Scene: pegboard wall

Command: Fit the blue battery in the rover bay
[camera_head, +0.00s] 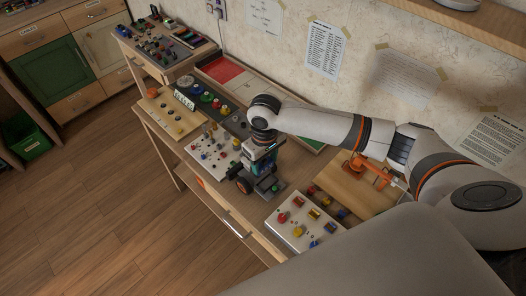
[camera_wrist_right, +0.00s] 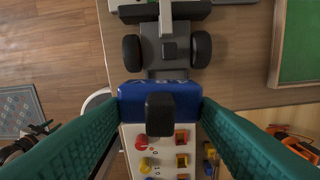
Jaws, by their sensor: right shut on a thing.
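My right gripper (camera_head: 263,168) reaches down over the workbench, close to the rover (camera_head: 268,187). In the right wrist view, its two green fingers are shut on the blue battery (camera_wrist_right: 130,94), one at each end. A black block (camera_wrist_right: 160,114) stands in front of the battery's middle. The grey rover also shows in the right wrist view (camera_wrist_right: 154,62), with a dark wheel on each side, just beyond the battery. The battery overlaps the rover's near edge in that view; I cannot tell whether they touch. The bay is not clearly visible. My left gripper is not in view.
A white board with coloured blocks (camera_head: 292,237) lies right of the rover, a white board with small knobs (camera_head: 207,153) to its left. An orange clamp-like tool (camera_head: 357,165) is near a wooden board (camera_head: 335,185). The wall stands behind the bench.

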